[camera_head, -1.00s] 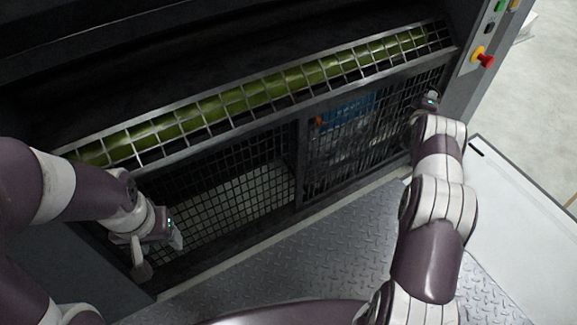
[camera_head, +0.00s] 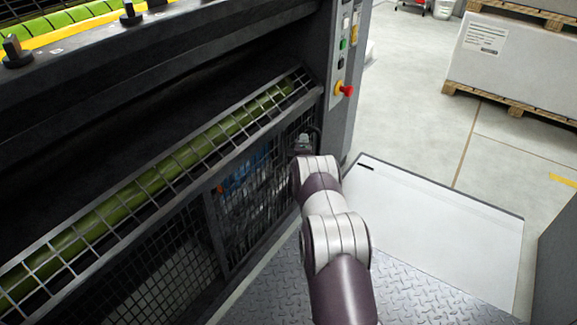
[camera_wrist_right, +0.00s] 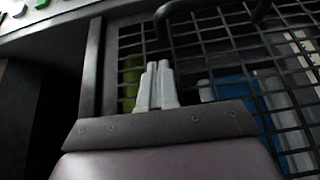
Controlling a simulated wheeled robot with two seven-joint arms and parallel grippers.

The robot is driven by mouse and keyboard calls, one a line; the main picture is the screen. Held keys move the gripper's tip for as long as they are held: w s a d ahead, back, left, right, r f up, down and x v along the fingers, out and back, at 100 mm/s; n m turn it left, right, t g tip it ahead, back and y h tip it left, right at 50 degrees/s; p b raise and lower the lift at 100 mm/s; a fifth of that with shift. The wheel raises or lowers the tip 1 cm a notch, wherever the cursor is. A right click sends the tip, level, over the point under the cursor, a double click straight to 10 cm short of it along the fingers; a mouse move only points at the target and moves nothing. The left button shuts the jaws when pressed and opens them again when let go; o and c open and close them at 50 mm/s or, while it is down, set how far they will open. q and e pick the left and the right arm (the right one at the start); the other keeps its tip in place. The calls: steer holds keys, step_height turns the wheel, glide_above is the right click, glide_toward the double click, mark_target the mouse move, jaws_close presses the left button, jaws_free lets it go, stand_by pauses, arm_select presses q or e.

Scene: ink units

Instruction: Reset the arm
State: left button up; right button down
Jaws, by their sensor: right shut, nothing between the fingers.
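My right arm (camera_head: 338,240) comes up from the bottom of the head view and reaches toward the mesh guard of the machine. My right gripper (camera_head: 303,140) is at the far end of that arm, small and partly hidden by the wrist. In the right wrist view its two pale fingers (camera_wrist_right: 157,84) are together with nothing between them. They point at the black mesh guard (camera_wrist_right: 205,35); I cannot tell whether they touch it. My left arm and left gripper are outside the head view.
The machine's control strip has a red stop button (camera_head: 344,90). A green roller (camera_head: 150,183) lies behind a wire guard. A white flat panel (camera_head: 430,225) and a chequered metal step (camera_head: 420,292) are at the right. Pallet loads (camera_head: 505,65) stand behind on open floor.

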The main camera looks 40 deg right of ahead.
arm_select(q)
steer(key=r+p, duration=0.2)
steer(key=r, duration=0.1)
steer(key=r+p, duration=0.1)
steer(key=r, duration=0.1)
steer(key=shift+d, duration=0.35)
arm_select(e)
steer(key=v, duration=0.8)
steer(key=shift+s+f, duration=0.25)
steer(key=shift+s, duration=0.1)
steer(key=shift+a, duration=0.2)
